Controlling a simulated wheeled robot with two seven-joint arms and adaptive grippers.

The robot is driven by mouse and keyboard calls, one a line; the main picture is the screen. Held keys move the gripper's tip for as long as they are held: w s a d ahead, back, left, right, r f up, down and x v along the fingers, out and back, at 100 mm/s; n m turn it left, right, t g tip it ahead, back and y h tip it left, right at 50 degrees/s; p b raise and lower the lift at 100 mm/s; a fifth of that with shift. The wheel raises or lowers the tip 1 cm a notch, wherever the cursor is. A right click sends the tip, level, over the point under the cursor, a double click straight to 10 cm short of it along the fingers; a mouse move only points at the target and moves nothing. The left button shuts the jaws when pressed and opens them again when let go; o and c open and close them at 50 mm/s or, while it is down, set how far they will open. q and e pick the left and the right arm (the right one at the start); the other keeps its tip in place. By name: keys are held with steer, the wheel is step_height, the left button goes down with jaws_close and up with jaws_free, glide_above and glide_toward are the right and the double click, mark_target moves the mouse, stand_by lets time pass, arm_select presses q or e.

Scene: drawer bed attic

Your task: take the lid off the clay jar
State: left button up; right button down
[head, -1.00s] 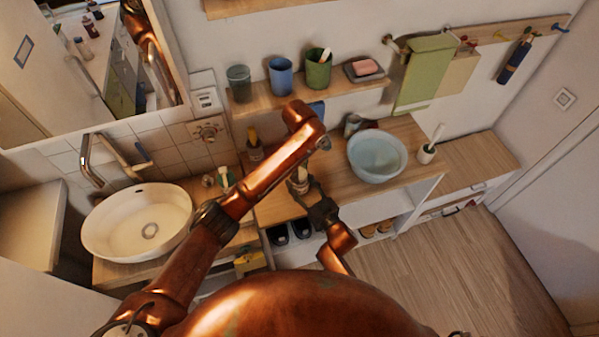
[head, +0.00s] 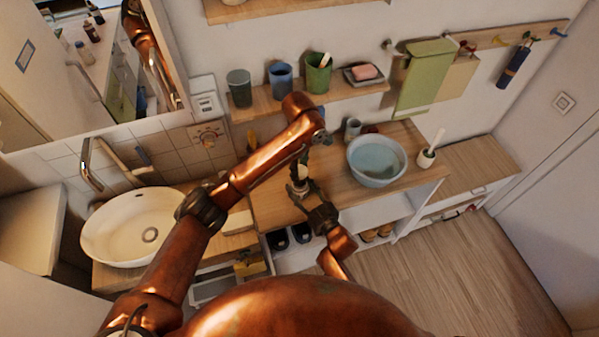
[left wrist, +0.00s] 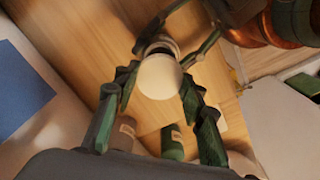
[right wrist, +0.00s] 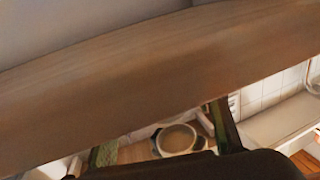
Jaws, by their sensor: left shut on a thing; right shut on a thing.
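The clay jar (head: 298,188) is a small pale vessel above the wooden counter, partly hidden by my grippers. My right gripper (head: 303,194) is shut on it from the front. The lid (head: 302,173) shows as a rounded cream top; it also shows in the left wrist view (left wrist: 160,77), with a greyish rim and dark right-gripper fingers behind it. My left gripper (left wrist: 158,88) reaches down from above and is shut on the lid. I cannot tell whether lid and jar touch. The right wrist view shows a round beige thing (right wrist: 177,138) between the fingers.
A pale blue bowl (head: 377,160) and a white brush holder (head: 426,158) stand right on the counter (head: 350,190). A white basin (head: 135,225) is at left. A wall shelf (head: 345,92) with cups is close above.

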steer(key=c, duration=0.9)
jaws_free()
steer(key=shift+c, duration=0.2)
